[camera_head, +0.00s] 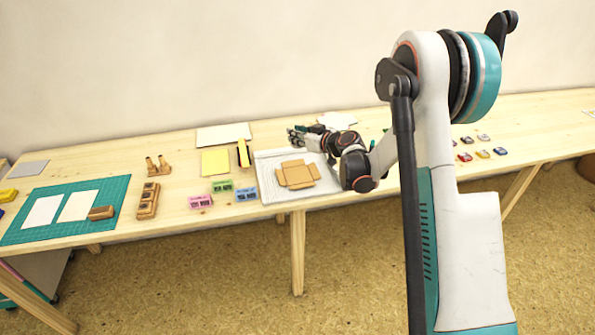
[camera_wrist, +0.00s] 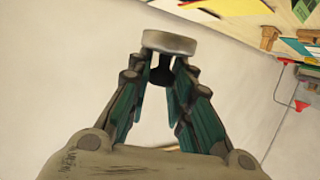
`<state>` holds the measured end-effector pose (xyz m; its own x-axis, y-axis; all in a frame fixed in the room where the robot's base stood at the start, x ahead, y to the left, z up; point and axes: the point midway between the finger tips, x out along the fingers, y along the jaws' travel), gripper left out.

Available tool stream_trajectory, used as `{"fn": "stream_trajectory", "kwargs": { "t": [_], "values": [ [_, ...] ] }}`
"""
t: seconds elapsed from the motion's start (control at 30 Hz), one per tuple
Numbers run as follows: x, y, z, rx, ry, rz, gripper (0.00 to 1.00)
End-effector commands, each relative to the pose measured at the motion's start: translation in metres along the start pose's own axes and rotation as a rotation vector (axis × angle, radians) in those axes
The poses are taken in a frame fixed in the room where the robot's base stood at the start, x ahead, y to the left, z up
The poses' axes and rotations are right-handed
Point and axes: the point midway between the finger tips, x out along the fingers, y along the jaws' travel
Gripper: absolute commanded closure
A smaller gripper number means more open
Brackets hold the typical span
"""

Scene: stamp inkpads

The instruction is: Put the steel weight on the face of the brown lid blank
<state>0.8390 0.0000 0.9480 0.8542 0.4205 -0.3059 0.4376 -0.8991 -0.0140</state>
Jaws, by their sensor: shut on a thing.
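My gripper (camera_wrist: 162,68) is shut on the steel weight (camera_wrist: 170,42), a short grey metal disc with a dark knob between my fingertips. In the head view my gripper (camera_head: 297,135) points left, above the far part of a white tray-like board; the weight cannot be made out clearly there. The brown lid blank (camera_head: 297,175) is a flat cardboard cross with a centre panel and flaps. It lies on the white board (camera_head: 272,191), nearer the front than my gripper. Nothing is seen on its face. The lid blank does not show clearly in the wrist view.
A yellow sheet (camera_head: 215,162) and a teal cutting mat (camera_head: 103,221) lie further left. Several small coloured pads are on the right. My arm hides part of the table.

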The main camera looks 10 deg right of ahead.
Motion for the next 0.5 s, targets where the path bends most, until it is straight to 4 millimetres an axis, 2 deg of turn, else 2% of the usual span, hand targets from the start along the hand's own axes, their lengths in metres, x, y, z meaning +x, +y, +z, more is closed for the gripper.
{"fn": "stream_trajectory", "kwargs": {
  "t": [0.03,0.2,0.33,0.5],
  "values": [
    [0.006,0.001,0.016,0.0,0.0,0.0,1.0],
    [0.018,0.001,0.055,0.001,0.0,0.0,1.0],
    [0.024,0.001,0.076,0.001,0.0,0.0,1.0],
    [0.028,0.001,0.087,0.001,0.0,0.0,1.0]
  ]
}}
